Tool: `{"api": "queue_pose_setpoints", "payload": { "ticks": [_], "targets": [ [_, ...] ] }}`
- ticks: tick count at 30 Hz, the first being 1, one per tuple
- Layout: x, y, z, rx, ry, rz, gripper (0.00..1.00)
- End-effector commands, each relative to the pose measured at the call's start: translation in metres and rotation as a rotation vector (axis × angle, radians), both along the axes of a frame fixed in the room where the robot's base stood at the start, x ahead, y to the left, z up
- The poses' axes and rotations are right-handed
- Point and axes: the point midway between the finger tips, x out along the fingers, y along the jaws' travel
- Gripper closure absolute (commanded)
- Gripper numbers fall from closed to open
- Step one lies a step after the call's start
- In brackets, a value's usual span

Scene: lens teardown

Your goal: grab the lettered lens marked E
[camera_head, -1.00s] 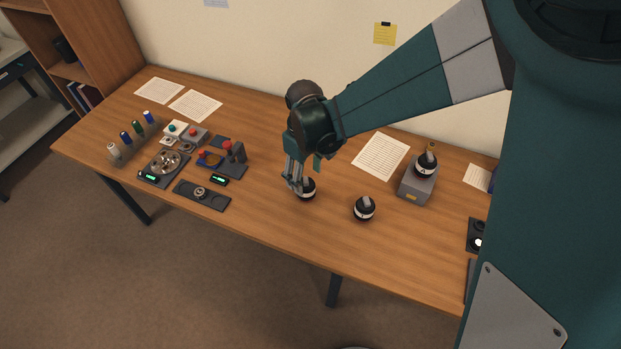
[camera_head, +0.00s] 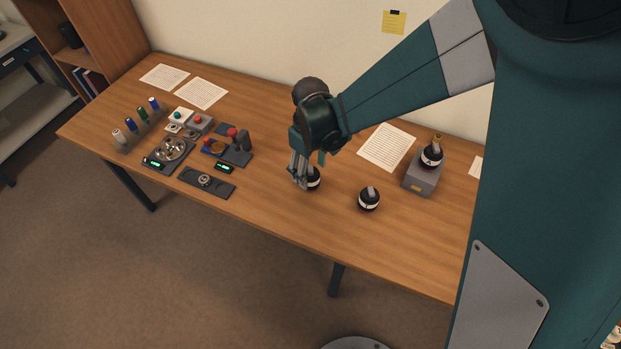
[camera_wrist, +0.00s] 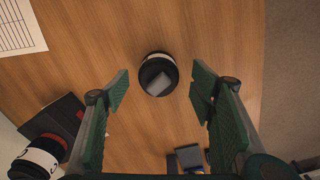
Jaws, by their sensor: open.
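A black lens with a white band (camera_wrist: 158,75) stands on the table between my fingertips in the wrist view. It also shows in the head view (camera_head: 314,178), partly covered by my fingers. Its letter cannot be read. My gripper (camera_wrist: 160,88) is open, one finger on either side of the lens, with visible gaps; in the head view it (camera_head: 300,178) is just left of and over the lens. A second lens (camera_head: 369,199) stands alone to the right. A third (camera_head: 432,156) sits on a grey block (camera_head: 420,182). No letter reads surely as E.
Another black lens with a white band (camera_wrist: 38,155) is at the wrist view's lower left, close to my left finger; its letter is unclear. Several devices (camera_head: 205,150) cover the table's left part. A paper sheet (camera_head: 387,146) lies behind. The front middle of the table (camera_head: 290,235) is clear.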

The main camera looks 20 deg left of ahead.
Motion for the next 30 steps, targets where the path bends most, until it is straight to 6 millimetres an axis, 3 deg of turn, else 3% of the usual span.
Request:
{"api": "queue_pose_setpoints", "payload": {
  "ticks": [8, 21, 30],
  "targets": [
    [0.001, 0.000, -0.006, 0.000, 0.000, 0.000, 0.45],
    [0.002, 0.001, -0.047, 0.000, 0.000, 0.000, 0.45],
    [0.002, 0.001, -0.052, 0.000, 0.000, 0.000, 0.45]
  ]
}}
